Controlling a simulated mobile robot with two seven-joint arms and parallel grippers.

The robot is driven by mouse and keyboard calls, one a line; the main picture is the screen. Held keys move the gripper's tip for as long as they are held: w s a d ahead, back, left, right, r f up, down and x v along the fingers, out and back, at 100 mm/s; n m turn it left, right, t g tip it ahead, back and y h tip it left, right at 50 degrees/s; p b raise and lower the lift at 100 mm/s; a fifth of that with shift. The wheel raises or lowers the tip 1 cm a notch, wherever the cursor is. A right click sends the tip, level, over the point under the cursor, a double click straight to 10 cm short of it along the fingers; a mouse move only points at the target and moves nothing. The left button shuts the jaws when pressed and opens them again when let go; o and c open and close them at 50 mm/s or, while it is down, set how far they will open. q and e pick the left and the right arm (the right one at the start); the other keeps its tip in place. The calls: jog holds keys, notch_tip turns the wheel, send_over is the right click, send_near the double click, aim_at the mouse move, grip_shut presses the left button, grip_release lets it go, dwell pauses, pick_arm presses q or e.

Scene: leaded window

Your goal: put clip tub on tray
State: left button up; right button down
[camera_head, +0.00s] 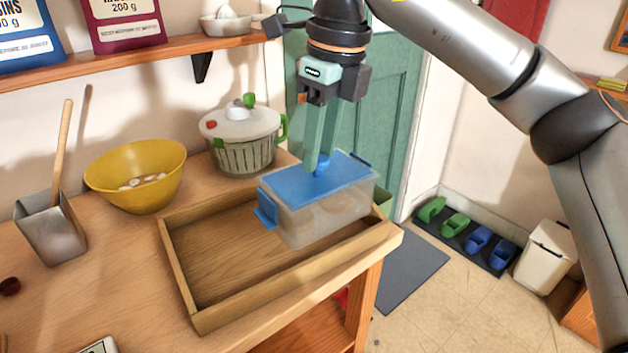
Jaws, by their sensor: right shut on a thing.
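The clip tub (325,215) is a clear box with a blue lid, blue side clips and a blue knob on top. My right gripper (320,167) points down from above, its green fingers shut on the lid's knob. The tub appears over the right part of the wooden tray (220,262), which has raised walls and sits at the table's right end. I cannot tell whether the tub's base touches the tray floor. The tub hides the tray's back right part. The left side of the tray is bare. My left gripper is not in view.
A yellow bowl (136,173) with pale pieces inside and a lidded strainer pot (243,140) stand behind the tray. A metal holder (52,229) with a wooden handle stands at left. A shelf (130,62) runs above. The table's right edge lies close beside the tray.

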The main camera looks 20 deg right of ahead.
jog(key=w+f, duration=0.1)
jog(key=w+d+f, duration=0.1)
jog(key=w+f, duration=0.2)
jog(key=f, duration=0.1)
jog(key=shift+w+d, duration=0.25)
jog(key=f, duration=0.2)
jog(key=w+f, duration=0.1)
jog(key=f, duration=0.1)
jog(key=shift+d, duration=0.15)
jog(key=shift+f+b, duration=0.35)
jog(key=c, duration=0.5)
grip_release()
jog(key=r, duration=0.4)
jog(key=s+r+p, duration=0.1)
jog(key=r, duration=0.3)
jog(key=d+r, duration=0.1)
jog(key=r, duration=0.3)
jog(key=shift+s+r+p, duration=0.15)
jog(key=shift+s+p, duration=0.05)
jog(key=shift+p, duration=0.2)
